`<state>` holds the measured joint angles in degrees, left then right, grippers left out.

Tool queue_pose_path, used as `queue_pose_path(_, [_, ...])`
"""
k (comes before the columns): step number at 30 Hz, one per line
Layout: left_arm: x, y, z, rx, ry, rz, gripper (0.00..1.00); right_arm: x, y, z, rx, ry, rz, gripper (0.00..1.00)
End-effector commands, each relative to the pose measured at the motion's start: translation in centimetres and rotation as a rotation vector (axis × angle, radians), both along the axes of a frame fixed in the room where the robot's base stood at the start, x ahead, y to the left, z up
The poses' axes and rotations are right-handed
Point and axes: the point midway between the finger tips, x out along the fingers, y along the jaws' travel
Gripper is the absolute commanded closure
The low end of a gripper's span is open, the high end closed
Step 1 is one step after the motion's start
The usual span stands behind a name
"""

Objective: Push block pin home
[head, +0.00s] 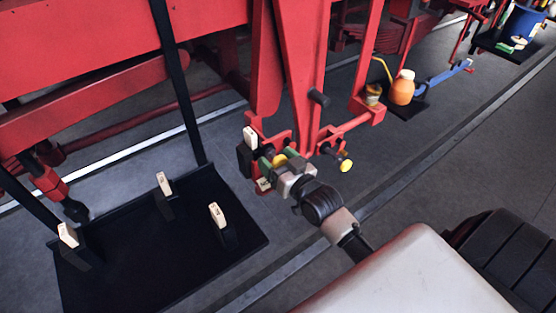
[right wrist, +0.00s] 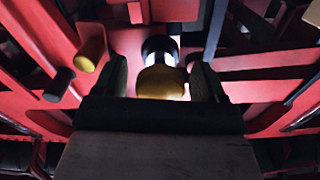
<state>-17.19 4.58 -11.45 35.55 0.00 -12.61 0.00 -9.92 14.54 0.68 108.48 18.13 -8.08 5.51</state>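A yellow-headed pin (right wrist: 162,82) with a dark, shiny shank sits between the fingers of my right gripper (right wrist: 161,80) in the right wrist view. The fingers stand on both sides of the head, with a narrow gap showing on the left. In the head view my right gripper (head: 279,160) is at the red bracket, and a bit of yellow shows between its greenish fingers. A second yellow-ended pin (head: 345,166) sticks out to the right of the gripper; it also shows in the right wrist view (right wrist: 91,54). I cannot tell how deep either pin sits. My left gripper is out of view.
A black tray (head: 150,270) at lower left carries several black holders with cream tags (head: 216,214). A cream-tagged black block (head: 248,150) is left of my gripper. Red frame members (head: 300,70) rise close above it. An orange bottle (head: 402,90) stands farther back.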

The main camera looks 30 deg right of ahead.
Motion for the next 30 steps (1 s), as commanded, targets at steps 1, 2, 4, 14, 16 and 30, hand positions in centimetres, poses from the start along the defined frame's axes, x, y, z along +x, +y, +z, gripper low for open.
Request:
queue_pose_path(1, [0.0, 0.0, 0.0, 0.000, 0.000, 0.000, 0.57, 0.0, 0.0, 0.0, 0.000, 0.001, 0.000, 0.28])
queue_pose_path(2, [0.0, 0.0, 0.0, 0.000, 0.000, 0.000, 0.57, 0.0, 0.0, 0.0, 0.000, 0.001, 0.000, 0.28])
queue_pose_path(4, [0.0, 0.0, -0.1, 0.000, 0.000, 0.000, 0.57, -0.2, 0.0, -0.1, 0.000, 0.001, 0.000, 0.28])
queue_pose_path(14, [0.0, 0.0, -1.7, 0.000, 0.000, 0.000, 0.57, -5.2, -0.4, -0.5, -0.001, 0.004, 0.001, 0.28])
queue_pose_path(16, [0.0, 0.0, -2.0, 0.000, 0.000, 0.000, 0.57, -6.5, -0.5, -0.5, -0.001, 0.004, 0.001, 0.28])
queue_pose_path(30, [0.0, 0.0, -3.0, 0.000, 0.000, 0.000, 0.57, -10.7, -0.8, 0.0, 0.000, 0.000, 0.001, 0.28])
